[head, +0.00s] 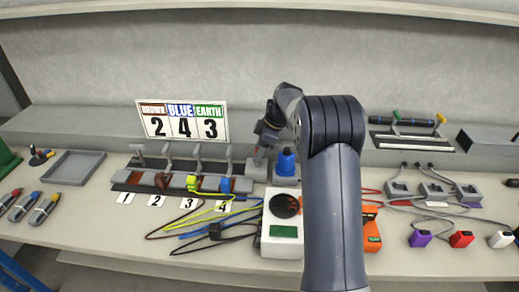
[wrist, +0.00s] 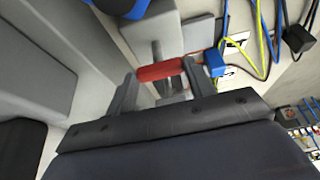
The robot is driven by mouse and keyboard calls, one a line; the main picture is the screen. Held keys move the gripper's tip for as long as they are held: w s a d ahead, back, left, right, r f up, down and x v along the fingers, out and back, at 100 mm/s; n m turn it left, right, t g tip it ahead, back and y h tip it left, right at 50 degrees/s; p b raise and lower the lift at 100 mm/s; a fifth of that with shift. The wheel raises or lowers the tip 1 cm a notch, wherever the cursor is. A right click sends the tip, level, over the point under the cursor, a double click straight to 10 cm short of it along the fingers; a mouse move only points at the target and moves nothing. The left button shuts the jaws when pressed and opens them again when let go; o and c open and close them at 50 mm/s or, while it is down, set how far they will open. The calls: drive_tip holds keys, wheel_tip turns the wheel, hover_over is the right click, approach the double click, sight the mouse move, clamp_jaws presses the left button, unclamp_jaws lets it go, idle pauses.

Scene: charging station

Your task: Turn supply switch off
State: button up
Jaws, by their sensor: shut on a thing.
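A red switch handle (wrist: 161,71) on a grey metal stem shows in the wrist view. I take it to be the supply switch. My gripper (wrist: 159,77) has one finger at each end of the handle and is shut on it. In the head view my gripper (head: 260,158) is beside a grey block with a blue top (head: 286,162), behind the white box. My gripper and arm hide the red handle there.
A terminal strip (head: 178,182) with clamp levers and coloured wires lies to the left. A white box (head: 283,243) with a black dial stands in front. Wires (head: 235,225) cross the bench. A sign (head: 183,121) reads brown 2, blue 4, earth 3.

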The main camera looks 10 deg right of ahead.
idle(0.4)
drive_tip(key=o, duration=1)
drive_tip(key=v, duration=1)
drive_tip(key=shift+d+r, duration=0.1)
drive_tip(key=shift+r, duration=0.3)
drive_tip(key=x, duration=1.1)
drive_tip(key=shift+s, duration=0.1)
